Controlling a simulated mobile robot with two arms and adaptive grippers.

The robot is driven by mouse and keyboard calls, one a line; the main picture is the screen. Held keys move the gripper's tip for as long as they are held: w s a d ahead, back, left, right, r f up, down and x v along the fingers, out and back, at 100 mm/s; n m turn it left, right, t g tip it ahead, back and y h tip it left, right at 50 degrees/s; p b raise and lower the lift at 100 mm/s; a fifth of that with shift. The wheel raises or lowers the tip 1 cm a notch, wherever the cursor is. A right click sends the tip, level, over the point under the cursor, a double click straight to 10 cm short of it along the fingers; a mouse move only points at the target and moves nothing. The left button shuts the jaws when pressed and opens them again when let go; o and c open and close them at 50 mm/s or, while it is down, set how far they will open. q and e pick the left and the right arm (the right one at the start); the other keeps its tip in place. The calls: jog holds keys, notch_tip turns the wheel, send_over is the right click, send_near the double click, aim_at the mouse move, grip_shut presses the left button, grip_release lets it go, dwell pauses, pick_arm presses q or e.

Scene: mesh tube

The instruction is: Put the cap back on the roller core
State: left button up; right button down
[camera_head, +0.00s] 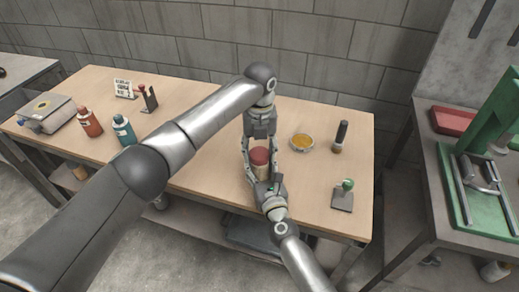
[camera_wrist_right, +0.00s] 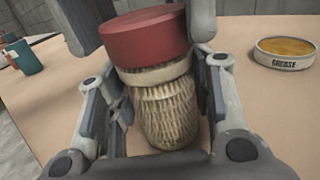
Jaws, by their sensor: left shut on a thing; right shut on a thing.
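The red cap (camera_head: 259,156) is over the top end of the roller core (camera_head: 261,173). In the right wrist view the cap (camera_wrist_right: 145,40) rests against or just above the pale rim of the woven, bristly roller core (camera_wrist_right: 165,110); I cannot tell whether it is seated. My left gripper (camera_head: 260,150) comes down from above and is shut on the cap, a finger on each side. My right gripper (camera_head: 262,180) comes from the front and is shut on the roller core; its fingers also flank the core in the wrist view (camera_wrist_right: 168,95). The core's underside is hidden.
A grease dish (camera_head: 302,142) and a dark-handled brush (camera_head: 340,137) are right of the grippers. A green-knobbed tool on a plate (camera_head: 343,195) lies near the front right. Red (camera_head: 90,122) and teal (camera_head: 124,130) bottles stand left. A green press (camera_head: 480,185) is on the right table.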

pick_arm(q)
jog(key=m, duration=0.3)
jog(key=shift+m, duration=0.3)
jog(key=o, duration=0.7)
jog(key=shift+r, duration=2.3)
jog(key=shift+c, duration=0.3)
